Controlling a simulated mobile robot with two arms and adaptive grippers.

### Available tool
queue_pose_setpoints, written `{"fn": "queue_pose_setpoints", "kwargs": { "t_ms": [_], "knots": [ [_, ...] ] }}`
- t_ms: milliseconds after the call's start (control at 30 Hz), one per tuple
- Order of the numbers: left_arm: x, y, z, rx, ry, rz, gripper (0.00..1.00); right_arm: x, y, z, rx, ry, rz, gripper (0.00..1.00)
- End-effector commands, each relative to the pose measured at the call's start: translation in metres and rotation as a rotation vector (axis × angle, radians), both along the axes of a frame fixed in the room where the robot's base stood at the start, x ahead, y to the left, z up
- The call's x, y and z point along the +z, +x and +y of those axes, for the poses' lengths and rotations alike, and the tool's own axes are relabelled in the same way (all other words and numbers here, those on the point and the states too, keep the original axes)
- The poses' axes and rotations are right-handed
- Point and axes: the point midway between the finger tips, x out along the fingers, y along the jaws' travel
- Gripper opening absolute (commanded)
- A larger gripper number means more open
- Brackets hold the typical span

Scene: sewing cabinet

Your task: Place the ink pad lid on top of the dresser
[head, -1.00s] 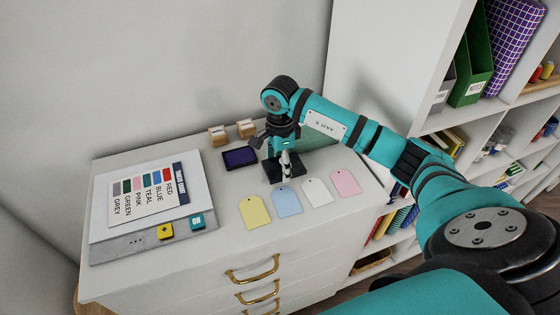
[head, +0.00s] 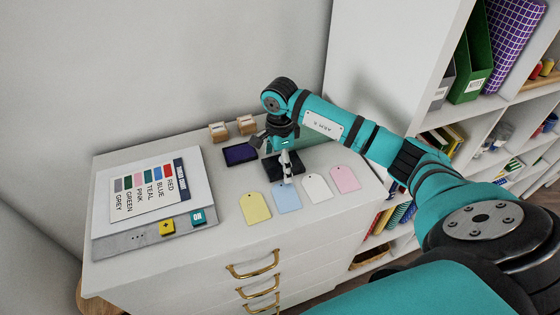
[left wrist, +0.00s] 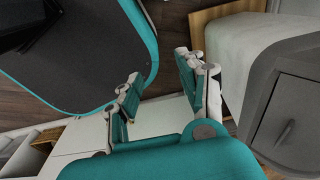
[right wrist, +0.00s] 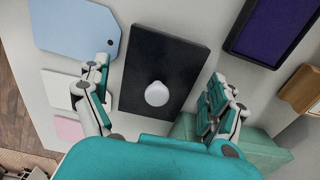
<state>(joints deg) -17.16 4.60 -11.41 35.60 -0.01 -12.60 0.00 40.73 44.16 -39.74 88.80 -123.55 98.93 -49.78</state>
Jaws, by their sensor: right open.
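The ink pad lid (right wrist: 170,60) is a black rectangular plate with a round white knob, lying on the white dresser (head: 165,262). In the head view the lid (head: 271,170) is partly hidden behind my right gripper (head: 287,168), which points down over it. In the right wrist view my right gripper (right wrist: 155,98) is open, with one finger on each side of the knob and gaps to it. The purple ink pad (head: 240,154) lies uncovered to the left of the lid. My left gripper (left wrist: 157,75) is open and empty, away from the dresser top.
Yellow (head: 255,208), blue (head: 287,198), white (head: 317,187) and pink (head: 345,179) tags lie in front of the lid. Two wooden stamps (head: 219,131) stand behind the pad. A green box (right wrist: 250,145) is beside the lid. A colour board (head: 145,195) fills the left; shelves (head: 430,110) stand right.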

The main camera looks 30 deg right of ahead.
Motion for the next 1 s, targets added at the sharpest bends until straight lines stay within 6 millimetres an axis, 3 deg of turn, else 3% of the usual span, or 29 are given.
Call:
{"fn": "queue_pose_setpoints", "kwargs": {
  "t_ms": [167,500,633,800,1000],
  "knots": [
    [-0.004,0.0,0.0,0.0,0.0,-0.001,0.4,0.017,0.002,-0.001,0.001,-0.002,-0.007,0.93],
    [-0.026,0.0,0.0,-0.001,0.0,0.0,0.4,0.088,0.002,0.0,0.0,0.0,-0.006,0.93],
    [-0.03,0.0,0.0,-0.001,0.0,0.0,0.4,0.108,0.001,0.0,0.0,0.0,-0.003,0.93],
    [-0.032,0.0,0.0,-0.001,-0.001,0.001,0.4,0.121,0.0,0.0,0.001,0.0,0.0,0.93],
    [-0.032,-0.001,0.0,-0.001,-0.001,0.001,0.4,0.123,0.0,0.0,0.0,0.0,0.001,0.93]
  ]
}}
